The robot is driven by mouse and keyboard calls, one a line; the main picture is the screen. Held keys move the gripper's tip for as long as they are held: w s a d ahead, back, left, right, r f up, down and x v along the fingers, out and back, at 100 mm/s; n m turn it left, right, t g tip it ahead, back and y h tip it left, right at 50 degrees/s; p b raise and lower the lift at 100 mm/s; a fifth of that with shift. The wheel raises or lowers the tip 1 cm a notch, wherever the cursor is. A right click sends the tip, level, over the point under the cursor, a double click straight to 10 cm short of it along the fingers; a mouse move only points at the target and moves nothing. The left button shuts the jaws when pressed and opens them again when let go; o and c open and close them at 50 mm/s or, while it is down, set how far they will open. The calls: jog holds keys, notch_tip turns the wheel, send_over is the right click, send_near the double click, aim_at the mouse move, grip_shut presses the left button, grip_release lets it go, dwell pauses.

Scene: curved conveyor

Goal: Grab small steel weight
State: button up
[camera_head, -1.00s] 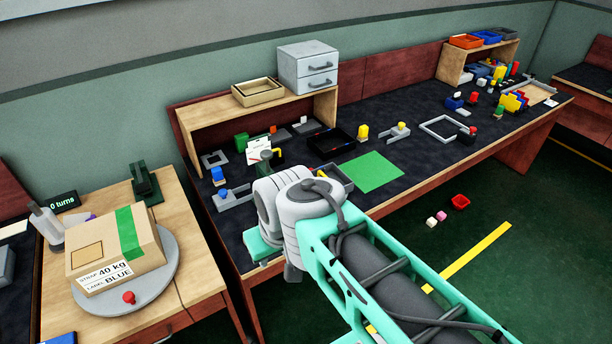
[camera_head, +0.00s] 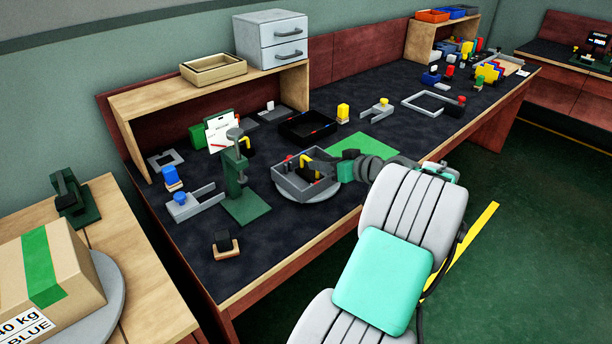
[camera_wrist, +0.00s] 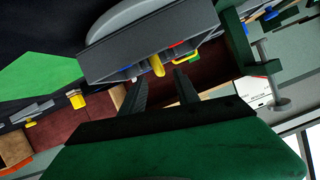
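I cannot pick out a small steel weight for certain in either view. A grey tray (camera_head: 292,188) with small yellow, red, blue and dark pieces sits on a round grey plate (camera_head: 322,196) near the bench's front edge. The tray also shows in the wrist view (camera_wrist: 150,52), seen tilted, with a yellow piece (camera_wrist: 158,65) sticking out. My gripper (camera_head: 328,166) is at the right side of this tray. In the wrist view my gripper (camera_wrist: 161,88) has its two dark fingers apart, with nothing visible clamped between them.
A green stand (camera_head: 240,190) with a clamp-like top rises left of the tray. A dark piece on a wooden block (camera_head: 227,246) lies at front left. A black tray (camera_head: 307,128) and a green mat (camera_head: 362,146) lie behind.

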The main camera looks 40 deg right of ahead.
jog(key=x, duration=0.5)
jog(key=shift+w+f, duration=0.1)
jog(key=shift+w, duration=0.25)
jog(key=shift+c, duration=0.3)
jog(key=shift+a, duration=0.1)
grip_shut()
dwell(0.4)
